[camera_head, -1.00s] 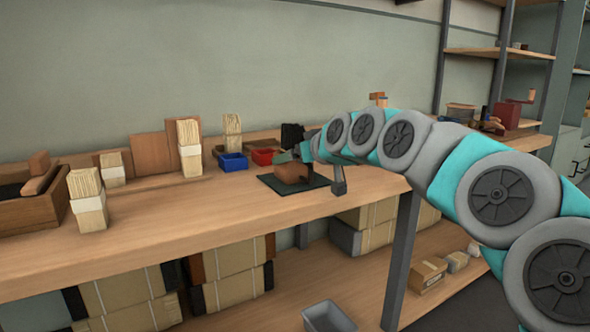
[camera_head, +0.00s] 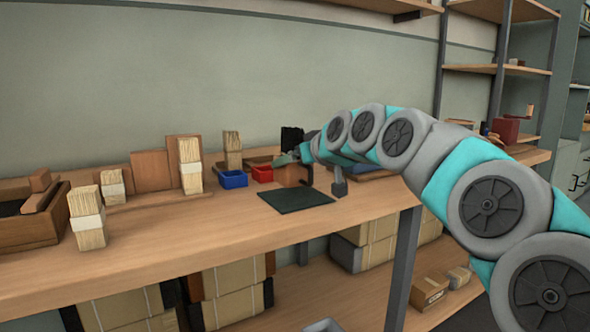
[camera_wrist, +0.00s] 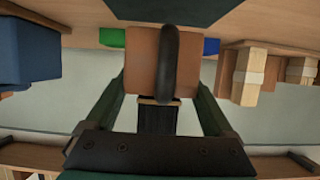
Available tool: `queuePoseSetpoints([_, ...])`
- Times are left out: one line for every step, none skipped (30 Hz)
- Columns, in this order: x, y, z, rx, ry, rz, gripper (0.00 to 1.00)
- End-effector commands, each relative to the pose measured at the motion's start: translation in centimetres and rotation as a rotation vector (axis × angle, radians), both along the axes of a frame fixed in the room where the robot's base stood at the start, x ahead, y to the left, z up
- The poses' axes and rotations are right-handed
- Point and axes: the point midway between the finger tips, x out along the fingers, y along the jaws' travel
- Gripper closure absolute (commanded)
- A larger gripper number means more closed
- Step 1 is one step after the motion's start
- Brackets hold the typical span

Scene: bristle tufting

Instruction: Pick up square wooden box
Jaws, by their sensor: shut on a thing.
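The square wooden box (camera_head: 289,176) is brown and shows partly behind my gripper (camera_head: 300,160) in the head view. It appears just above and behind the dark mat (camera_head: 297,201), which is now bare. In the wrist view the box (camera_wrist: 142,62) sits between the two fingers of my gripper (camera_wrist: 160,85), which are shut on it. A dark curved bar crosses the front of the box there and hides part of its face.
A blue bin (camera_head: 233,179) and a red bin (camera_head: 262,173) stand left of the box. Several pale bristle bundles (camera_head: 190,165) and a brown wooden tray (camera_head: 30,228) stand farther left. The bench front (camera_head: 180,240) is clear.

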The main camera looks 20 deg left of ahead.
Motion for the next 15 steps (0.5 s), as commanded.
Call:
queuePoseSetpoints([-0.2,-0.2,0.3,0.001,-0.002,-0.001,0.77])
queuePoseSetpoints([-0.3,-0.5,0.3,0.001,-0.002,-0.001,0.77])
queuePoseSetpoints([-0.5,-0.7,0.4,0.003,-0.002,-0.001,0.77])
queuePoseSetpoints([-0.7,-0.9,0.5,0.004,-0.003,-0.001,0.77])
queuePoseSetpoints([-0.8,-1.0,0.5,0.004,-0.003,-0.001,0.77])
queuePoseSetpoints([-1.1,-1.2,0.5,0.004,-0.003,-0.001,0.77])
queuePoseSetpoints([-1.2,-1.4,0.5,0.003,-0.003,0.0,0.77])
queuePoseSetpoints([-1.4,-1.6,0.5,0.002,-0.002,0.0,0.77])
queuePoseSetpoints([-1.6,-1.8,0.4,0.002,-0.002,0.0,0.77])
queuePoseSetpoints([-1.8,-2.0,0.4,0.002,-0.002,-0.001,0.77])
queuePoseSetpoints([-2.0,-2.3,0.5,0.003,-0.002,-0.001,0.77])
queuePoseSetpoints([-2.2,-2.6,0.6,0.003,-0.002,-0.002,0.77])
queuePoseSetpoints([-2.5,-2.9,0.7,0.004,-0.003,-0.002,0.77])
queuePoseSetpoints([-2.8,-3.2,0.8,0.005,-0.004,-0.002,0.77])
queuePoseSetpoints([-3.2,-3.6,0.9,0.005,-0.004,-0.002,0.77])
